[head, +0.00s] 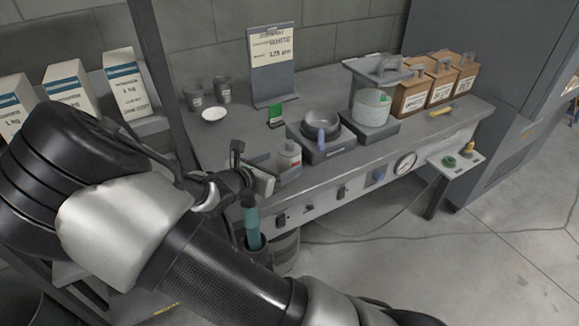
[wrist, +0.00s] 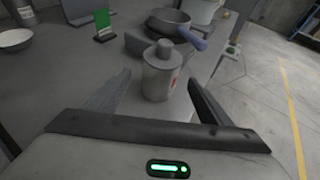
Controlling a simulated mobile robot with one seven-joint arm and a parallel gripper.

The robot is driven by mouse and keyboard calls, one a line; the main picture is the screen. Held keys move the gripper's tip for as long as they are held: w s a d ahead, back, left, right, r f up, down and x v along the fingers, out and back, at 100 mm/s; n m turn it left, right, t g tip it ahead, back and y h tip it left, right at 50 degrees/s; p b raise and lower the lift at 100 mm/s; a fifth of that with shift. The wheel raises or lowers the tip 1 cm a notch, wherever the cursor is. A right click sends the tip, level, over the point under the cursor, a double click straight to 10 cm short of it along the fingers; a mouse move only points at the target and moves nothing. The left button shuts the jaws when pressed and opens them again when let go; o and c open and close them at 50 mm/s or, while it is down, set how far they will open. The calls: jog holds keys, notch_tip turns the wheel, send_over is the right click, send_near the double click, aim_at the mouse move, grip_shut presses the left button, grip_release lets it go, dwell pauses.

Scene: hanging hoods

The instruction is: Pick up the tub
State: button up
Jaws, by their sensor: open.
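A small pale grey tub-like container (head: 289,158) with a knobbed lid and a red mark stands upright on the bench near its front edge. It also shows in the wrist view (wrist: 158,76), between and slightly beyond the fingers. My gripper (wrist: 158,88) is open, one finger on each side of that container, with visible gaps. In the head view my gripper (head: 262,170) is just left of the container and partly hidden by my arm.
A dark pan with a blue handle (head: 320,127) sits right of the container. Several cardboard boxes (head: 438,83) stand at the right. A teal-handled item in a dark holder (head: 252,226) is below the bench front.

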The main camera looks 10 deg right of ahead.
jog(key=b+x, duration=0.1)
jog(key=x, duration=0.5)
jog(key=c, duration=0.9)
